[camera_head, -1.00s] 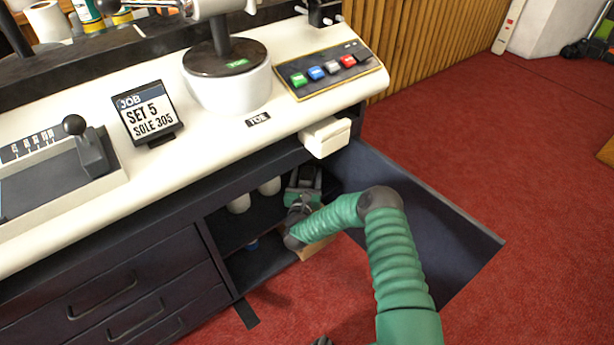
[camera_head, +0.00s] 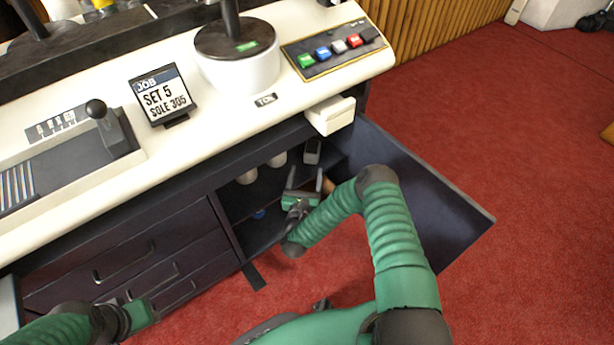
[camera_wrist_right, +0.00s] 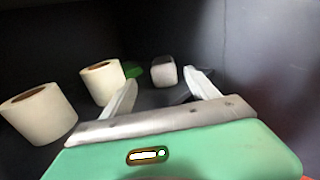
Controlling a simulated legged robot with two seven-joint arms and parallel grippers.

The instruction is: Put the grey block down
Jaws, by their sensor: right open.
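The grey block (camera_head: 312,151) stands on the upper shelf inside the open cabinet under the bench. It also shows in the right wrist view (camera_wrist_right: 164,73), upright-looking and beyond my fingertips. My right gripper (camera_head: 306,176) is open and empty at the front of that shelf. Its two white fingers (camera_wrist_right: 163,88) are spread wide, and the block shows in the gap between them, apart from both. My left gripper (camera_head: 140,312) is at the lower left in front of the drawers, and its jaws are too unclear to read.
Two white rolls (camera_wrist_right: 40,113) (camera_wrist_right: 102,81) stand left of the block on the shelf. A small green thing (camera_wrist_right: 132,70) lies behind. The open cabinet door (camera_head: 430,185) stands right of my right arm. A white box (camera_head: 331,114) juts from the bench edge above.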

